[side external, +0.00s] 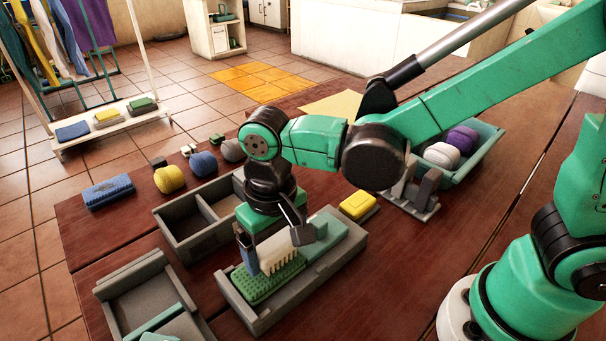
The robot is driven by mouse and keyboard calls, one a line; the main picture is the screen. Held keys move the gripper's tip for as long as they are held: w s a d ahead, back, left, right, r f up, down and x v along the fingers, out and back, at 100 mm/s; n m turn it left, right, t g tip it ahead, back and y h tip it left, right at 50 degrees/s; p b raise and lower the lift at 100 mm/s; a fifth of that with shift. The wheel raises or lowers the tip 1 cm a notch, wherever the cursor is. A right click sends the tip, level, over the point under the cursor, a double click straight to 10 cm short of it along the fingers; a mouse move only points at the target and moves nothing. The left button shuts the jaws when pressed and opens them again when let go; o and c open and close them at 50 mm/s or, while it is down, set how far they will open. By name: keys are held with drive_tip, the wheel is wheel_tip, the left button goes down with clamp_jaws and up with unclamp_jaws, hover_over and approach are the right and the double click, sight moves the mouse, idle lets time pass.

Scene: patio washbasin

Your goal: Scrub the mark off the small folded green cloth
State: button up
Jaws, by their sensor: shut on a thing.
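My gripper (276,243) points down over the grey tray (250,317) at the front middle. It is shut on a cream-bristled brush (280,257), one finger at each side. The brush is right over a green, bumpy-textured folded cloth (266,286) at the tray's left end, and seems to touch it. The brush and fingers hide part of the cloth, and I see no mark on what shows. A pale green slab (332,238) lies in the right part of the same tray.
A divided grey box (180,238) stands behind the tray, and another grey box (135,285) at front left. A yellow sponge-like block (358,205) and a grey stand (412,205) are to the right. Several rolled cloths, including a yellow one (168,179), line the back edge.

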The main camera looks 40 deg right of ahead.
drive_tip(key=shift+d, duration=0.1)
drive_tip(key=shift+r, duration=2.55)
